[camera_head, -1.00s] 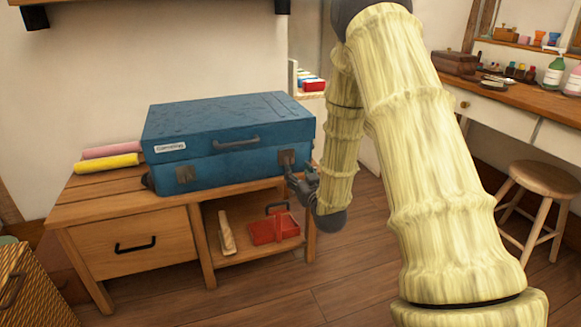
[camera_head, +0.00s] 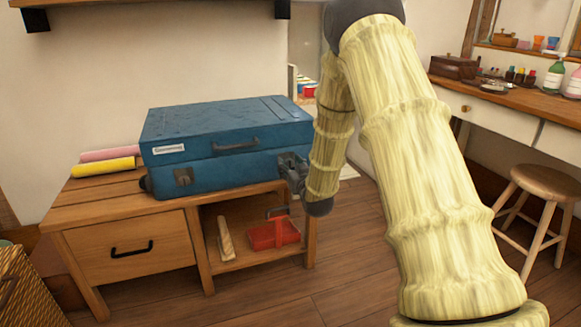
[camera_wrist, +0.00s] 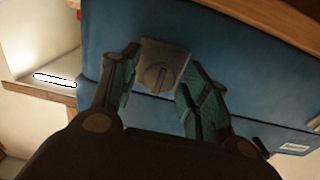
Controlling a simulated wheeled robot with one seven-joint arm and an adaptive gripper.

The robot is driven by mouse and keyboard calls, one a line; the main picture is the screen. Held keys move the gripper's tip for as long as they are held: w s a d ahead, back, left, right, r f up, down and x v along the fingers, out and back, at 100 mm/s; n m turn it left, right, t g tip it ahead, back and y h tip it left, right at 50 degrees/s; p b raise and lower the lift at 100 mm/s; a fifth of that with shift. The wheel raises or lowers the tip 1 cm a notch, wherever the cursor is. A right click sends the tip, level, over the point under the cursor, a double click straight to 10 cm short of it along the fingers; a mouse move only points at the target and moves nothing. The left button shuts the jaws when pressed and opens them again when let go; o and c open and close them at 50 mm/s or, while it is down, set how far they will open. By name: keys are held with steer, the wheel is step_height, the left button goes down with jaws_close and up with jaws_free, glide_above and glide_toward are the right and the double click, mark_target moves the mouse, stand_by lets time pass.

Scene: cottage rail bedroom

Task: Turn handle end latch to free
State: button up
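A blue suitcase (camera_head: 225,168) lies shut on a low wooden bench, with a carry handle (camera_head: 236,146) on its front and a label at the front left. One metal latch (camera_head: 184,176) shows at the front left. The other latch, at the right end, is hidden by my gripper (camera_head: 288,166) in the head view. In the wrist view this latch is a square metal plate (camera_wrist: 172,54) with a round slotted knob (camera_wrist: 157,77). My gripper (camera_wrist: 166,88) is open, its two green-padded fingers on either side of the latch. Whether either finger touches it cannot be told.
The wooden bench (camera_head: 95,213) has a drawer at left and an open shelf holding a red caddy (camera_head: 274,234) and a wooden-handled brush (camera_head: 226,240). Pink and yellow rolls (camera_head: 103,166) lie left of the suitcase. A stool (camera_head: 540,188) and a desk stand at right.

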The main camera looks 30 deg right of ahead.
steer(key=c, duration=0.7)
steer(key=shift+c, duration=0.2)
steer(key=shift+n+p, duration=0.4)
steer(key=shift+p, duration=0.05)
steer(key=shift+r+n+p, duration=0.15)
steer(key=shift+n+p, duration=0.85)
steer(key=n+p, duration=0.3)
steer(key=n, duration=0.1)
steer(key=shift+n+p, duration=0.3)
steer(key=n+p, duration=0.3)
steer(key=n, duration=0.4)
steer(key=n+p, duration=0.1)
steer(key=n, duration=0.2)
steer(key=shift+f+n, duration=0.25)
steer(key=shift+n, duration=0.05)
